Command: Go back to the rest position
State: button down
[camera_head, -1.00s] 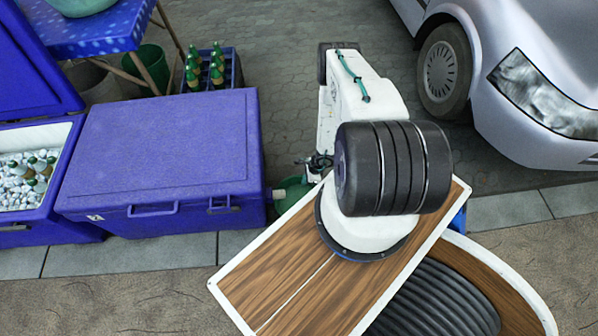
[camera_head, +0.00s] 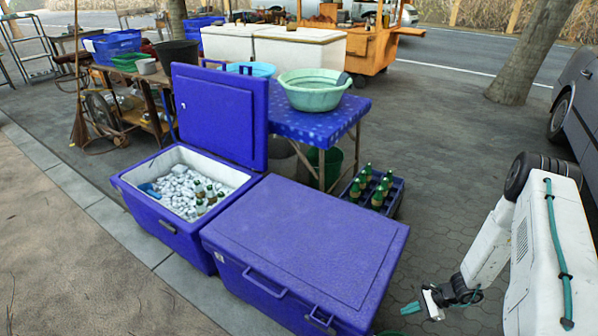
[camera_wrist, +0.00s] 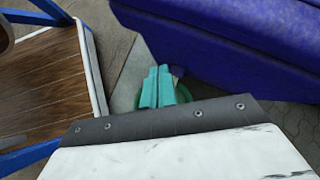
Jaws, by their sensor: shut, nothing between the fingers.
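My gripper (camera_head: 411,307) is at the lower right of the head view, at the end of my white arm. It hangs low, just right of the closed blue cooler (camera_head: 310,240). In the wrist view, the teal fingers of my gripper (camera_wrist: 158,72) lie together, shut, with nothing held between them. Below them in the picture is the white and dark grey gripper body. The blue cooler's side (camera_wrist: 220,40) fills the upper right of the wrist view, close to the fingertips. A green rounded thing behind the fingers is mostly hidden.
An open blue cooler (camera_head: 140,184) holds ice and bottles. A bottle crate (camera_head: 396,196) stands by a blue table (camera_head: 345,112) bearing a green basin (camera_head: 314,97). A dark car (camera_head: 577,110) is at the right edge. Paving between crate and car is clear.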

jog(key=s+a+r+n+g+h, duration=0.1)
jog(key=a+r+n+g, duration=0.3)
jog(key=r, duration=1.4)
jog(key=a+r+n, duration=0.3)
jog(key=r+n, duration=0.3)
jog(key=r, duration=1.2)
jog(key=s+a+r+n+t+h, duration=0.2)
jog(key=s+a+r+n+h, duration=0.1)
jog(key=s+r, duration=0.7)
jog(key=s+a+r+n+t+h, duration=0.2)
jog(key=s+a+r+n+h, duration=0.2)
jog(key=s+r, duration=0.6)
notch_tip(320, 180, up, 7)
jog(key=shift+s+a+f+n, duration=0.2)
jog(key=shift+a+n, duration=0.25)
jog(key=shift+n, duration=0.45)
